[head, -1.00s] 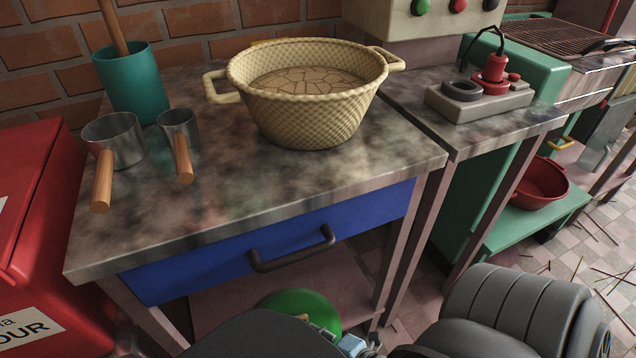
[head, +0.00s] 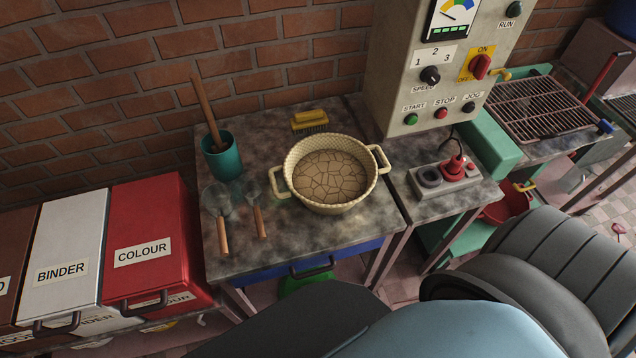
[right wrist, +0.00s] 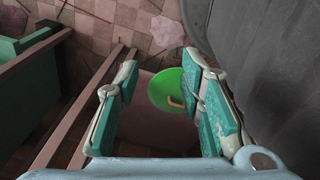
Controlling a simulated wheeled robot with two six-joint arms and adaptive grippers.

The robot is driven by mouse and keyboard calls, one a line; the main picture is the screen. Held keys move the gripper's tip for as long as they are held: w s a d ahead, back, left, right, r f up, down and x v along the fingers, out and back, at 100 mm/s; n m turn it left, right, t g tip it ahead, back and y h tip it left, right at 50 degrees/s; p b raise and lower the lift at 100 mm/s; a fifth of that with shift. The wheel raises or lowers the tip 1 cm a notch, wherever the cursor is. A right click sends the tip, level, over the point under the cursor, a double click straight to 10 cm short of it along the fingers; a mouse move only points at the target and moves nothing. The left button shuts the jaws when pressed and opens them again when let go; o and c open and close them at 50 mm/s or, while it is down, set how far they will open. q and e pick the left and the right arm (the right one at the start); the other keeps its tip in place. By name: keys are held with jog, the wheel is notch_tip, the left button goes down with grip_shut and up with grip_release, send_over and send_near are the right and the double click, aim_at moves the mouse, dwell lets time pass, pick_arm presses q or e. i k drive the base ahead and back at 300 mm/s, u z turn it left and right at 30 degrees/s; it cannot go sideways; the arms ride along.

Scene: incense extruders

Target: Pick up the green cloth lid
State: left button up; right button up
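The green lid (head: 303,280) shows below the blue drawer under the worktable, mostly hidden by my arm in the head view. In the right wrist view the green lid (right wrist: 163,88) is a round green disc with a tan handle (right wrist: 176,101), low down on or near a pinkish lower shelf. My right gripper (right wrist: 160,68) is open and empty, its two teal-padded fingers spread on either side of the lid in the picture. The lid lies beyond the fingertips, and I cannot tell the exact gap. My left gripper is not in view.
The drawer handle (head: 312,270) juts out above the lid. Red and white bins stand left; table legs and a green stand are near.

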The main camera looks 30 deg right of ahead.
aim_at(288, 285)
jog(key=z, duration=0.5)
jog(key=k, duration=1.2)
jog(key=z, duration=1.3)
jog(key=i, duration=1.55)
jog(key=u, duration=0.75)
jog(key=i, duration=0.45)
jog(key=u, duration=0.5)
